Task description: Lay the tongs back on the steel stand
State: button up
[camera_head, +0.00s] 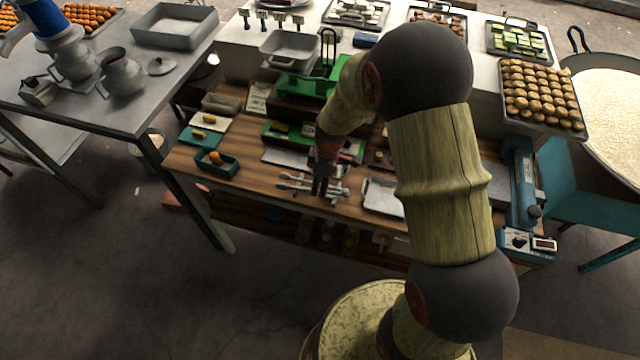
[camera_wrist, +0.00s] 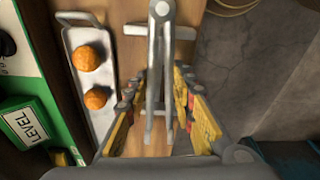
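The grey metal tongs (camera_wrist: 160,70) run lengthwise through the middle of the wrist view, with the joined end at the top and two legs coming toward my palm. My gripper (camera_wrist: 164,78) has one finger on each side of them, the tips close to the metal. I cannot tell whether the fingers press on them. A pale metal crossbar (camera_wrist: 183,32), perhaps part of the steel stand, shows beyond the tongs. In the head view my gripper (camera_head: 322,187) points down at a cluster of metal pieces (camera_head: 295,184) near the wooden table's front edge; tongs and stand are hard to separate there.
A white tray (camera_wrist: 105,117) with two orange balls lies left of the tongs in the wrist view, beside a green box labelled LEVEL (camera_wrist: 30,122). In the head view a metal tray (camera_head: 382,197) lies right of my gripper. The wooden table (camera_head: 240,187) is bare toward its front left.

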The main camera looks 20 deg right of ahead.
dwell(0.5)
jog(key=o, duration=0.6)
jog(key=shift+o, duration=0.7)
jog(key=o, duration=0.6)
jog(key=shift+c, duration=0.2)
notch_tip(320, 180, up, 8)
jog(key=p, duration=0.4)
dwell(0.4)
